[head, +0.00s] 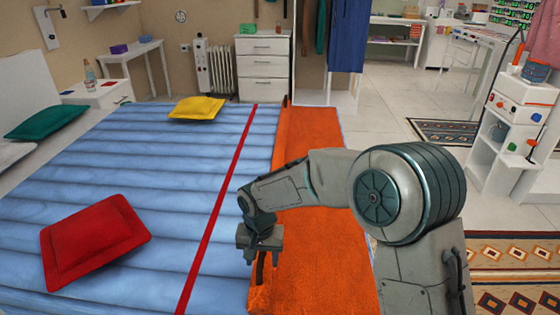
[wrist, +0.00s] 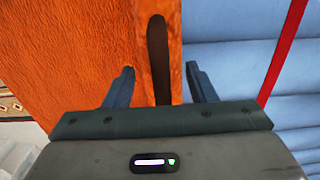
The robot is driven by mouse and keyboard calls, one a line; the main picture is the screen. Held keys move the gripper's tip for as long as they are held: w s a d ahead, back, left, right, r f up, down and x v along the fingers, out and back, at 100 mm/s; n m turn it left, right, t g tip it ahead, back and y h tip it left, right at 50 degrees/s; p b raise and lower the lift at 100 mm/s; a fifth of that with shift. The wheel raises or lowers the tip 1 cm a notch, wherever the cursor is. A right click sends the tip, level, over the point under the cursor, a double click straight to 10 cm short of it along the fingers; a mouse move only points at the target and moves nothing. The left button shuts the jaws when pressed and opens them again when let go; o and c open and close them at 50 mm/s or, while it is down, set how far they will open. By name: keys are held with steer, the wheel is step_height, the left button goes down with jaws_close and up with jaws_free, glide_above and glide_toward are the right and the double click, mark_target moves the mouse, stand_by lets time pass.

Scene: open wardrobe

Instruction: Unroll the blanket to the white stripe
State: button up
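The orange blanket (head: 325,200) lies along the right side of the blue bed, with a thicker raised or rolled left edge. A dark handle-like strip (wrist: 158,45) is on that edge. My gripper (head: 260,256) is over the near part of the edge. In the wrist view my gripper (wrist: 160,68) has its fingers spread, with the dark strip between them and a gap on each side. The stripe on the bed is red (head: 217,205), left of the blanket edge and apart from it. I see no white stripe.
A red pillow (head: 95,240) lies on the bed left of the red stripe. A yellow pillow (head: 196,108) lies at the far end, and a green pillow (head: 45,121) at the far left. The blue surface (head: 150,190) between pillows and stripe is clear.

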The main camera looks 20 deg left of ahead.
steer(key=shift+r, duration=0.1)
stand_by(0.3)
step_height(320, 180, up, 8)
steer(key=p, duration=0.5)
steer(key=shift+p, duration=0.3)
